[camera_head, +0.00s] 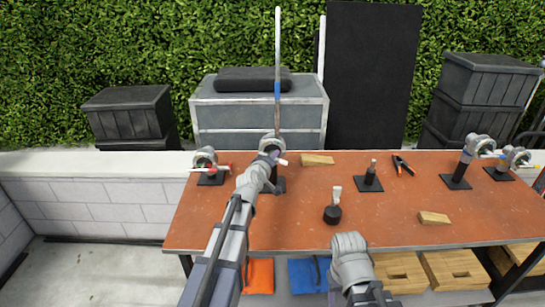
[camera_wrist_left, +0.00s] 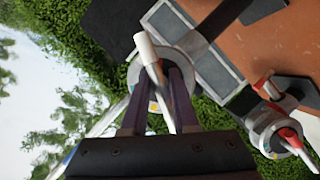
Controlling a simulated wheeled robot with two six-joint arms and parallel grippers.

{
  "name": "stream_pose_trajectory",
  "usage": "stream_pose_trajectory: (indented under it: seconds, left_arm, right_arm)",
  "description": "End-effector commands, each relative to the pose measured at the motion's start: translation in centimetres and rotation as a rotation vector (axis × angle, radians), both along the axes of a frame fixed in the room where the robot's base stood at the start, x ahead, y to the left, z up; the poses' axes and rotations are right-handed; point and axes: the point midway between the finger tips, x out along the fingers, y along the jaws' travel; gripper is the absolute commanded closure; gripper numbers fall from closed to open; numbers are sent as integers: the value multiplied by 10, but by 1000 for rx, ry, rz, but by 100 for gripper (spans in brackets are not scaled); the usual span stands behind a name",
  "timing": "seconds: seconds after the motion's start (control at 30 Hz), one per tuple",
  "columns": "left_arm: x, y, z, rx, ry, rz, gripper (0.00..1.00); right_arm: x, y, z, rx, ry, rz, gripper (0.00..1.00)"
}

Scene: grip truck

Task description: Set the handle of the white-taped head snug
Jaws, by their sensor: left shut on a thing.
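The grip head (camera_head: 272,143) with the white handle (camera_head: 283,162) stands at the back left of the orange table. A tall pole rises from behind or through it. My left gripper (camera_head: 271,158) is at this head and hides part of it. In the left wrist view, the white handle (camera_wrist_left: 146,48) runs between the two dark fingers (camera_wrist_left: 155,88), and the round grey head lies behind it. The gripper is shut on the handle. How tight the handle is cannot be told. My right arm shows at the bottom, but its gripper is out of view.
A red-handled head (camera_head: 205,159) stands to the left on the orange table (camera_head: 290,222); it also shows in the left wrist view (camera_wrist_left: 268,130). Other heads (camera_head: 470,147) stand at the right.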

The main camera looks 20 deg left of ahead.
Motion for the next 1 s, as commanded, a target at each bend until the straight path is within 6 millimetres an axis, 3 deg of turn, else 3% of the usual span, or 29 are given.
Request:
stream_pose_trajectory:
  seconds: [0.5, 1.0]
  left_arm:
    - [0, -1, 1, 450, 133, 0, 100]
    - [0, -1, -1, 909, 265, 2, 100]
  right_arm:
    - [0, 0, 25, 0, 0, 0, 46]
    - [0, 0, 29, 0, 0, 0, 46]
